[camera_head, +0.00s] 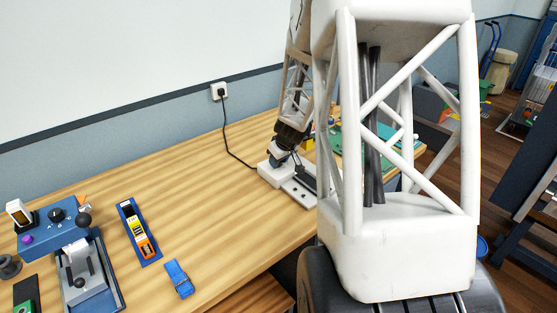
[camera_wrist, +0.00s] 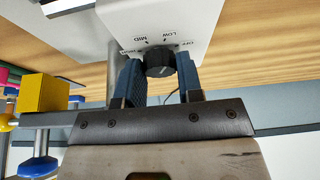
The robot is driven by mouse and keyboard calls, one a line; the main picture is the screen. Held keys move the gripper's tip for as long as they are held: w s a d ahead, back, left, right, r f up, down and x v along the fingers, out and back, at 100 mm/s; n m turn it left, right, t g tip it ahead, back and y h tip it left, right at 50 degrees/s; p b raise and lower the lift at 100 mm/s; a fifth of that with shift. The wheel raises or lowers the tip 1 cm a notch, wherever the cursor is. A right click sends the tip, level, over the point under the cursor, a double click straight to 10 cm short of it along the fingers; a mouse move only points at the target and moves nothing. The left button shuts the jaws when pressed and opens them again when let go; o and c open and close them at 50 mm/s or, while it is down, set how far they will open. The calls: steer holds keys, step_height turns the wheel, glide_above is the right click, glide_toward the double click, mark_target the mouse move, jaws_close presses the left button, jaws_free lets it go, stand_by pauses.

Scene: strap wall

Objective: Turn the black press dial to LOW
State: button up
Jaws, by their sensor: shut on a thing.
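The black press dial (camera_wrist: 160,64) sits on the white face of the press (camera_wrist: 185,18) in the wrist view. The labels OFF, LOW, MID and part of HIGH are printed in an arc around it. My gripper (camera_wrist: 158,72) has its two blue fingers on either side of the dial and is shut on it. Which label the dial's mark points to is too small to tell. In the head view the white press (camera_head: 268,174) stands at the far side of the table, with my gripper (camera_head: 281,153) at it. The dial is hidden there.
A black cable runs from the wall socket (camera_head: 219,91) to the press. A blue box with knobs (camera_head: 52,232), a blue tray with a striped item (camera_head: 139,232) and a blue strap (camera_head: 179,278) lie at left. A yellow block (camera_wrist: 42,93) is near my gripper.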

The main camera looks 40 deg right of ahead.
mark_target(284, 171)
stand_by(0.4)
steer(key=o, duration=0.9)
steer(key=shift+r, duration=0.15)
steer(key=shift+v, duration=3.75)
